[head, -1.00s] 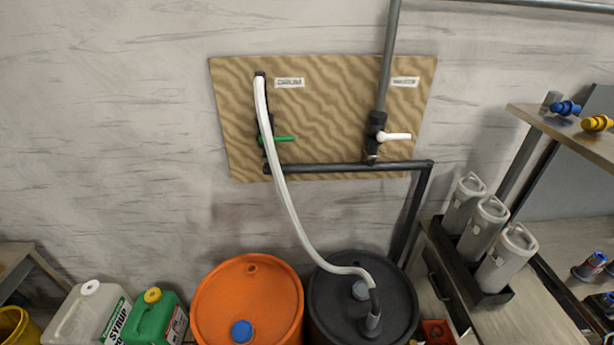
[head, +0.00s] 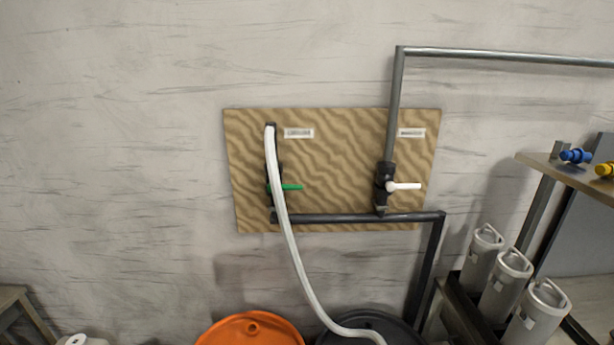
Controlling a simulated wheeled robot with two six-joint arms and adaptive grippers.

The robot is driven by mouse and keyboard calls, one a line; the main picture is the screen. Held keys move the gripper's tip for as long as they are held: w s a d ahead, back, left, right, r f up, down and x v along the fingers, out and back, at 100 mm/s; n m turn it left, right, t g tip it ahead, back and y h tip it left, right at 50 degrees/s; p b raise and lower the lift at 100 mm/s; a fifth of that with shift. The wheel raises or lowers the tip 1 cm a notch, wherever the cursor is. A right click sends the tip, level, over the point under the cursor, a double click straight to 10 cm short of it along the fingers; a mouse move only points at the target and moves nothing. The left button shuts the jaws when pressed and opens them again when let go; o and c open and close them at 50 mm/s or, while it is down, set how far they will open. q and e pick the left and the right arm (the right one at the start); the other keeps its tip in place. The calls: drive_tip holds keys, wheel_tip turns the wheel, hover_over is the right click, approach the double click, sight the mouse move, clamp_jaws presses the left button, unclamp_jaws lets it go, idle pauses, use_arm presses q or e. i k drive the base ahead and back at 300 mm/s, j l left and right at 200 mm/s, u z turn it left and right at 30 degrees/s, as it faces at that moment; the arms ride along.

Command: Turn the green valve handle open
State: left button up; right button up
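The green valve handle (head: 291,187) sits on the left valve of a wooden wall board (head: 335,150). It points sideways to the right, across the upright pipe. The white hose (head: 287,235) hangs in front of that valve and hides part of its body. A white valve handle (head: 405,186) on the right valve also points right. Neither of my grippers is in the head view.
An orange drum (head: 250,330) and a dark drum (head: 375,325) stand below the board, with the hose running down to the dark one. Grey canisters (head: 510,275) stand at the right beside a shelf (head: 560,172). The wall left of the board is bare.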

sight(287, 187)
drive_tip(key=j+u, duration=0.25)
drive_tip(key=j, duration=0.4)
drive_tip(key=i+j+u, duration=0.25)
drive_tip(key=j, duration=0.4)
drive_tip(key=k+j, duration=0.05)
drive_tip(key=k, duration=0.05)
